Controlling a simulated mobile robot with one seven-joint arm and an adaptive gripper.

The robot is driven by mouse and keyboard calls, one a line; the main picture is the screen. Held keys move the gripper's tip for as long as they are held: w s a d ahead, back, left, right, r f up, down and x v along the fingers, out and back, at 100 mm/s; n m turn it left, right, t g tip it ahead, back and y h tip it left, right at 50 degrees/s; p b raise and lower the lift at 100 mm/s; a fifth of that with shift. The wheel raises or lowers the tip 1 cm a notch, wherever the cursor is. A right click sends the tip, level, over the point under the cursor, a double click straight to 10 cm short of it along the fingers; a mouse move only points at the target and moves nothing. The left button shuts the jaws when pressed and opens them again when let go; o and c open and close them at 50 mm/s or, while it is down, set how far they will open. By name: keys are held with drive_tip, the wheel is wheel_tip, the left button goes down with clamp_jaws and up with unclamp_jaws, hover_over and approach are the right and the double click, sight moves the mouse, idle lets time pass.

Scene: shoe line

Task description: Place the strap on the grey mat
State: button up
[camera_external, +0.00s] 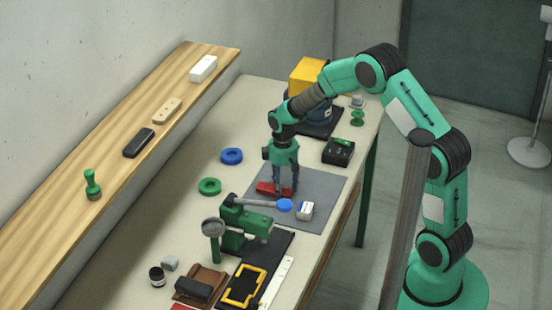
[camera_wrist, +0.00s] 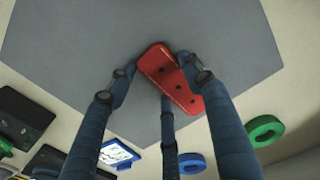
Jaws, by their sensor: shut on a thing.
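The red strap (camera_external: 268,187) with dark holes is on or just above the left part of the grey mat (camera_external: 318,187); I cannot tell whether it touches. My gripper (camera_external: 283,188) points down at it, with its fingers shut around the strap. In the wrist view, the fingers of the gripper (camera_wrist: 155,78) come in from both sides and from below on the strap (camera_wrist: 172,72). The grey mat (camera_wrist: 80,40) fills most of the background there. Part of the strap is hidden behind the fingers.
A blue ring (camera_external: 232,156) and a green ring (camera_external: 210,187) lie left of the mat. A green hand press (camera_external: 245,222) with a blue-ended lever stands at the mat's near edge, beside a small white and blue box (camera_external: 305,210). A black box (camera_external: 338,151) stands behind the mat.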

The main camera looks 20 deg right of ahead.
sight(282, 189)
drive_tip(key=shift+f, duration=0.2)
drive_tip(key=o, duration=1.1)
drive_tip(key=shift+r, duration=0.1)
drive_tip(key=shift+r+p, duration=1.3)
drive_tip(key=shift+r, duration=4.7)
